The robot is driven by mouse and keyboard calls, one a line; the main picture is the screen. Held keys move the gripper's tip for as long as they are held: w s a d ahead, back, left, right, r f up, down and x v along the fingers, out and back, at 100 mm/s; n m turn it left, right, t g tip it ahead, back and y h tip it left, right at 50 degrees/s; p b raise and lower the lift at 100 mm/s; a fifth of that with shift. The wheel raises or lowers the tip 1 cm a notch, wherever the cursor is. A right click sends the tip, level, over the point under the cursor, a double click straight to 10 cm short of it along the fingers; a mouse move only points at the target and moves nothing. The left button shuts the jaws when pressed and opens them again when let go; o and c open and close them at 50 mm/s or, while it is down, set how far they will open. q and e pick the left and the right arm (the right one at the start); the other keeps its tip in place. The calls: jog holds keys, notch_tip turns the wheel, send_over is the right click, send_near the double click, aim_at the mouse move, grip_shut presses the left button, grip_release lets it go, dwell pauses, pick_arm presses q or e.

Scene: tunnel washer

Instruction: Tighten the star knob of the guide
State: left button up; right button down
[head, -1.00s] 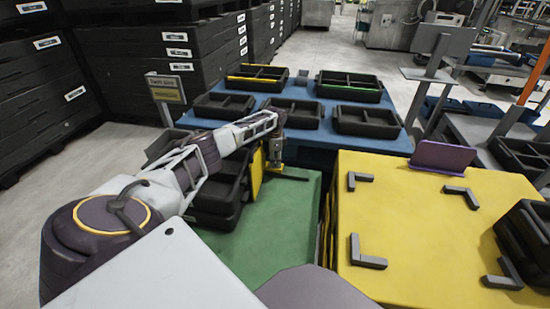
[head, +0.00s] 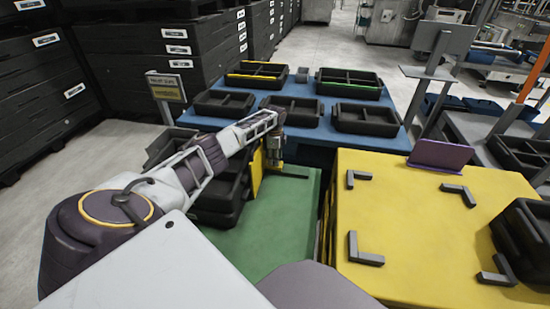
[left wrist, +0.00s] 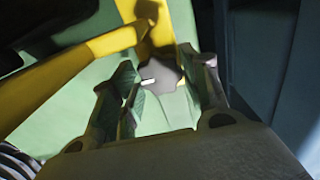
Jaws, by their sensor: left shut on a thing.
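The star knob (left wrist: 161,78) is grey with a white mark and shows in the left wrist view between my gripper's fingers. It sits beside the yellow guide (left wrist: 75,70). In the head view the guide (head: 257,172) is a yellow upright plate at the left edge of the green table top (head: 275,225). My left gripper (head: 274,162) points down beside it, and the knob is hidden there. In the left wrist view my left gripper (left wrist: 160,88) is shut on the star knob, one finger on each side. My right gripper is not in view.
Stacked black trays (head: 222,192) stand just left of the guide. A blue table (head: 300,88) with several black trays lies behind. A yellow-topped table (head: 415,225) with grey corner brackets stands to the right, past a narrow gap. The green top's front is clear.

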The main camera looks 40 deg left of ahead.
pick_arm(q)
jog(key=shift+w+r, duration=0.15)
jog(key=o, duration=1)
jog(key=shift+r, duration=5.9)
